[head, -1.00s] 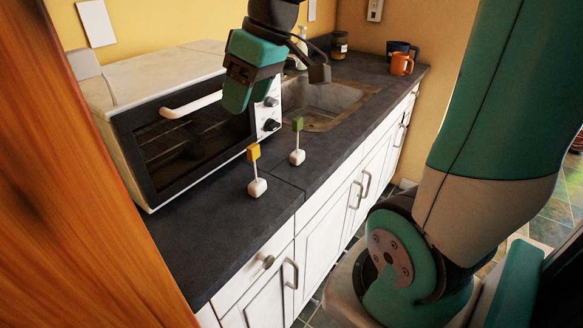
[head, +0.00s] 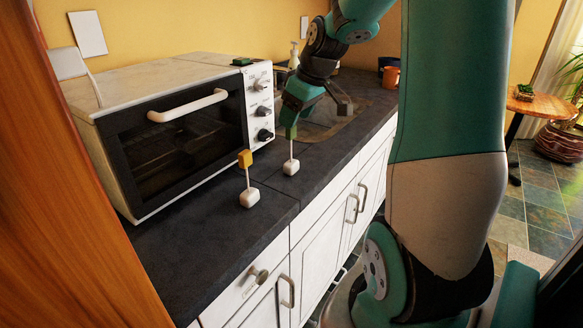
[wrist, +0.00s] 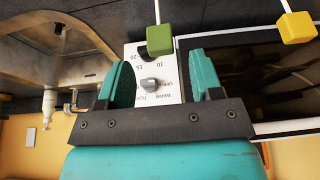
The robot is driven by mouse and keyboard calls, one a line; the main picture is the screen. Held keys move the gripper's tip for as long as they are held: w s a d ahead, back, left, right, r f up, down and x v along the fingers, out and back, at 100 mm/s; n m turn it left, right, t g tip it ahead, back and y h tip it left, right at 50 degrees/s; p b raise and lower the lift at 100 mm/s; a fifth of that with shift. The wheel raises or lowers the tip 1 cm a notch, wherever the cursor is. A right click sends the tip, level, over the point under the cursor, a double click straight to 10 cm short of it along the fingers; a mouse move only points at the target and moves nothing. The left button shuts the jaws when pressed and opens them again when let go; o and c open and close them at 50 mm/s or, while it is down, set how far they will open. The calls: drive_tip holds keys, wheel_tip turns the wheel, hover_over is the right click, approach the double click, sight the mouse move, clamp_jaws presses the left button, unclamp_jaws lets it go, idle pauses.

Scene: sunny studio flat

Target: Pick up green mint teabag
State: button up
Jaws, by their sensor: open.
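The green mint teabag stands on the dark counter in front of the sink, with a white bag (head: 291,167) at the bottom and a green tag (head: 291,132) on an upright string. My gripper (head: 292,117) is just above the tag in the head view, and its fingertip partly overlaps the tag there. In the wrist view my gripper (wrist: 160,60) is open and empty, with its two teal fingers apart. The green tag (wrist: 159,39) lies just beyond the fingertips, between them from side to side. The white bag is out of the wrist view.
A similar teabag with a yellow tag (head: 245,159) stands nearer on the counter (head: 200,262). A white toaster oven (head: 120,80) stands close on the left, a small green item (head: 242,61) on top. An orange mug (head: 391,77) is at the back. The sink (head: 325,122) lies beyond the gripper.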

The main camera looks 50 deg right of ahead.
sight(289, 134)
drive_tip(key=shift+x, duration=3.15)
drive_tip(key=shift+s, duration=0.2)
clamp_jaws()
